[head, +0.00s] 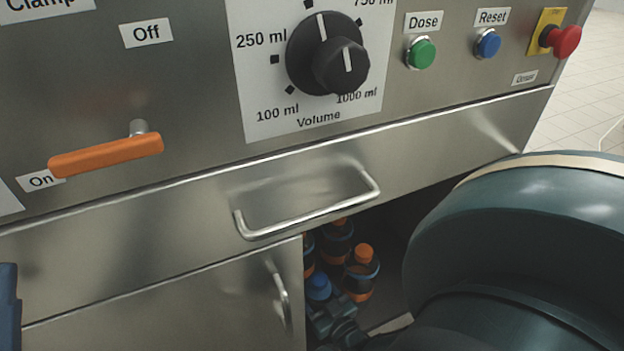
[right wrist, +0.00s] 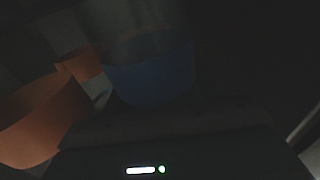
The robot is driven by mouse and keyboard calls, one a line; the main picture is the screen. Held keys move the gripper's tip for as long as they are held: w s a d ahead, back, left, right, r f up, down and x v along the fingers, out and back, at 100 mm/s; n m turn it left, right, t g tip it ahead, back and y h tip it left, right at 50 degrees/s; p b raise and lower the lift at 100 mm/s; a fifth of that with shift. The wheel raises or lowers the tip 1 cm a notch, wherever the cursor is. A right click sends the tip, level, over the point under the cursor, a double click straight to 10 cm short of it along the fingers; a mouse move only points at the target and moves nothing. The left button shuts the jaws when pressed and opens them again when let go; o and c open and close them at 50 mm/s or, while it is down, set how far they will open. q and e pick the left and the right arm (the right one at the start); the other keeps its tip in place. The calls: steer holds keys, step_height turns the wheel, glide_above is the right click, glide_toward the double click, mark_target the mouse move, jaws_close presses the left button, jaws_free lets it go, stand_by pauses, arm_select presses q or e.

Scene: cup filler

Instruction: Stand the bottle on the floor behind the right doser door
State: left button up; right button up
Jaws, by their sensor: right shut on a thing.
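A bottle with a blue cap (head: 318,287) is low in the opening right of the closed cabinet door. My right gripper (head: 335,322) is beside it, mostly hidden by my own arm, and is shut on this bottle. In the dark right wrist view the bottle (right wrist: 150,78) shows as a blue shape directly in front of the gripper. Its base and its contact with the floor are hidden. The right doser door itself cannot be made out. My left gripper cannot be made out.
Several orange-capped bottles (head: 362,262) stand in the opening just behind and right of the blue-capped one; orange parts (right wrist: 40,115) show close on the left in the wrist view. The closed left door (head: 200,305) and the drawer handle (head: 305,210) border the opening.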

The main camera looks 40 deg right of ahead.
arm_select(q)
steer(key=shift+s, duration=0.15)
arm_select(e)
steer(key=o, duration=1.3)
steer(key=shift+o, duration=0.2)
